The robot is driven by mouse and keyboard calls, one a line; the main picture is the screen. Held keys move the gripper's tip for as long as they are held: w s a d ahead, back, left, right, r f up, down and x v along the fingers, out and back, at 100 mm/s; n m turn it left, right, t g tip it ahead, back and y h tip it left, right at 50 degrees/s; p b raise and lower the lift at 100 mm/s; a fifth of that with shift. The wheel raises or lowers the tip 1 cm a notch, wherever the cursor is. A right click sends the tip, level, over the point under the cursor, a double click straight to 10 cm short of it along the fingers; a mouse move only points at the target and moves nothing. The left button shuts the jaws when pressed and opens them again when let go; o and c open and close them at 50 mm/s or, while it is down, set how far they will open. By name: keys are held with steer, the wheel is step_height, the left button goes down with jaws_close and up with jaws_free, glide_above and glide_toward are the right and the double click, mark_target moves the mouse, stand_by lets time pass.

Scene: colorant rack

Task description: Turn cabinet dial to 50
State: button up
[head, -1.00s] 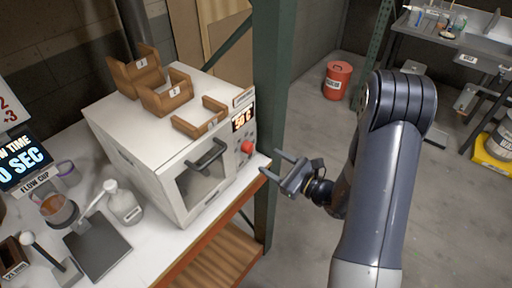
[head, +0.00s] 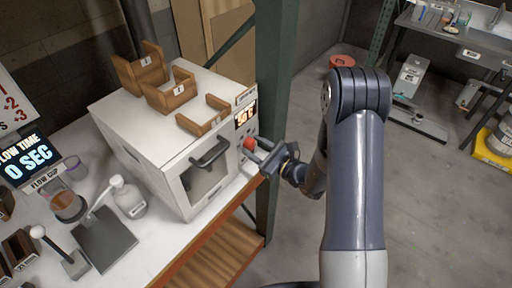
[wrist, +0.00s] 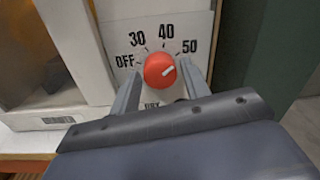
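The white cabinet (head: 150,135) stands on the bench, with a red dial (head: 249,144) on its front panel. In the wrist view the dial (wrist: 159,70) is surrounded by the marks OFF, 30, 40 and 50 (wrist: 189,46). Its white pointer line slants up to the right, roughly toward 50. The cabinet display (head: 245,115) seems to read about 50 but is blurred. My gripper (head: 254,157) is at the panel. In the wrist view my gripper (wrist: 160,76) is open, one finger on each side of the dial, with small gaps visible.
Brown numbered holders (head: 170,90) sit on the cabinet top. The cabinet door handle (head: 211,153) is left of the dial. A green post (head: 275,90) rises close behind the panel's right side. A bottle (head: 128,197) and a flow cup stand left on the bench.

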steer(key=c, duration=0.7)
steer(key=shift+f+m+b, duration=0.15)
steer(key=shift+m+b, duration=0.35)
steer(key=shift+b, duration=0.4)
steer(key=shift+m, duration=0.4)
steer(key=o, duration=1)
steer(key=b+v, duration=0.3)
steer(key=v, duration=0.8)
steer(key=shift+w, duration=0.1)
